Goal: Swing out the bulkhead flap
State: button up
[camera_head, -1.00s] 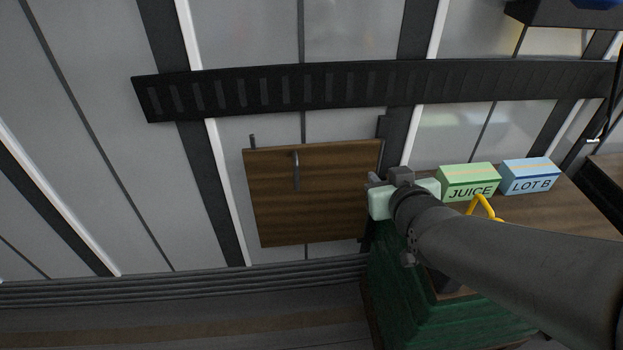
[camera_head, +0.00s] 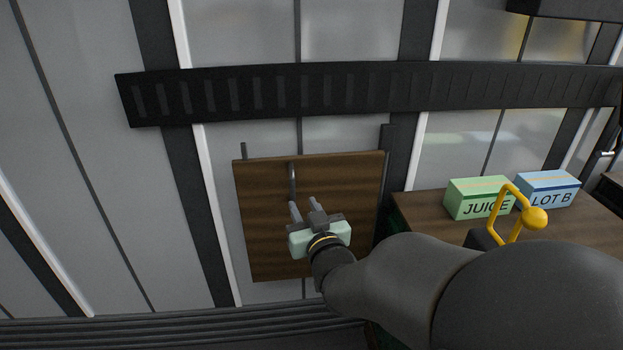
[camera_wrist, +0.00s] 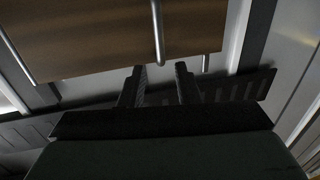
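The bulkhead flap is a brown wood-grain panel (camera_head: 262,225) on the wall, left of centre in the head view. It looks closed or nearly so. A thin grey bar handle (camera_head: 293,180) stands upright near its upper middle. In the wrist view the flap (camera_wrist: 100,40) fills the upper part and the handle (camera_wrist: 158,35) hangs down between my fingers' lines. My gripper (camera_head: 303,207) is in front of the flap, just below the handle. Its two fingers (camera_wrist: 160,85) are apart with nothing between them, and the handle's end lies just beyond their tips.
A green JUICE box (camera_head: 463,200) and a blue LOT B box (camera_head: 560,192) stand on a wooden top (camera_head: 425,212) at right. A yellow bent rod with a ball (camera_head: 536,217) rises in front of them. A dark slotted rail (camera_head: 250,92) crosses the wall above the flap.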

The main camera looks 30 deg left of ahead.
aim_at(293, 186)
jog(key=x, duration=0.9)
jog(key=shift+w+a, duration=0.2)
jog(key=shift+a, duration=0.05)
grip_shut()
